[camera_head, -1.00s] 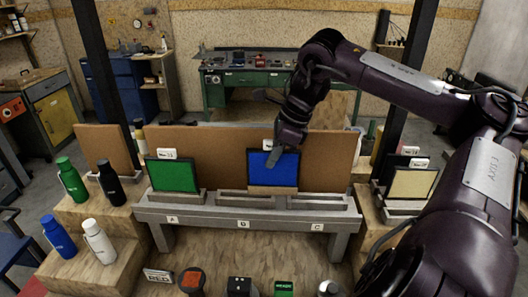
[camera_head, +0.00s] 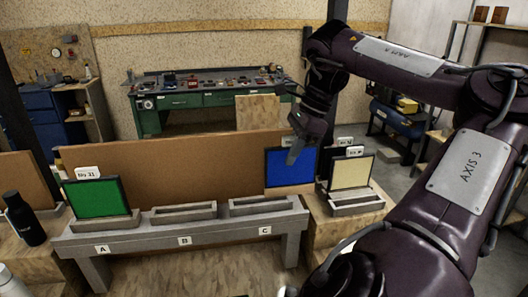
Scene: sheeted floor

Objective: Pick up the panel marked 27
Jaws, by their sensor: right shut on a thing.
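My right gripper (camera_head: 297,146) is shut on the top edge of a blue panel (camera_head: 288,171) with a dark frame. The panel hangs upright at the right end of the brown backboard, right of the slot marked C. Its number tag is mostly hidden behind the gripper, so I cannot read it. A green panel (camera_head: 96,198) with a tag that seems to read No. 21 stands in the slot marked A. A cream panel (camera_head: 350,173) stands in a holder at the right, its tag too small to read. My left gripper is not in view.
The grey rack (camera_head: 142,238) has empty trays at B (camera_head: 184,212) and C (camera_head: 262,206). The brown backboard (camera_head: 180,165) stands behind it. A black bottle (camera_head: 24,220) stands at the left. A green workbench (camera_head: 205,98) is farther back.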

